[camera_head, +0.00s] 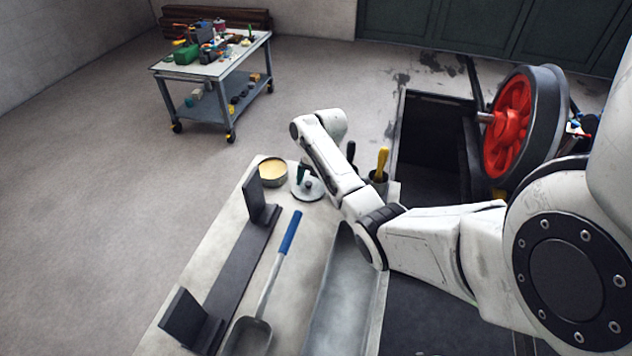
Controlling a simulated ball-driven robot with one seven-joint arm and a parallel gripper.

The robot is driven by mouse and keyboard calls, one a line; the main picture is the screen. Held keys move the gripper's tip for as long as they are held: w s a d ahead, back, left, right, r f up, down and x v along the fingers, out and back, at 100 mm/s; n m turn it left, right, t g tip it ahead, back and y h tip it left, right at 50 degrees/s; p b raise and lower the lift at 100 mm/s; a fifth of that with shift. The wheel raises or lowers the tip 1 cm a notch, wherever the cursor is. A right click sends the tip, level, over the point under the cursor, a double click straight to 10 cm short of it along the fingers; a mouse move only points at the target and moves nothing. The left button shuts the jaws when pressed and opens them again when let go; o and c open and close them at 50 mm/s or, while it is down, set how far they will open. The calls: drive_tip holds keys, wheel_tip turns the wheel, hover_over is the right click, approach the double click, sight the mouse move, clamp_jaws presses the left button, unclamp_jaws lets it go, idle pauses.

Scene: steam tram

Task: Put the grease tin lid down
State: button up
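The open grease tin (272,171) stands at the far end of the pale bench, with yellow grease showing in it. The grease tin lid (306,188), a round pale grey disc with a small knob, is just right of the tin. It is level, knob up, at or just above the bench top; I cannot tell whether it touches. My gripper (303,174) points down right at the lid, partly hidden by my own arm. Only a small dark green part of it shows, so its fingers and any hold on the knob cannot be made out.
A dark bracket (232,275) with two upright plates and a blue-handled shovel (270,275) lie along the bench (215,240). A holder with a yellow-handled tool (381,163) stands right of my forearm. A dark pit and a red wheel (508,128) are beyond.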

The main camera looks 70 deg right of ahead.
drive_tip(key=r, duration=0.4)
drive_tip(key=s+r, duration=0.1)
drive_tip(key=r, duration=0.3)
drive_tip(key=d+r, duration=0.1)
drive_tip(key=r, duration=0.3)
drive_tip(key=shift+s+d+r, duration=0.1)
drive_tip(key=shift+s, duration=0.2)
idle(0.3)
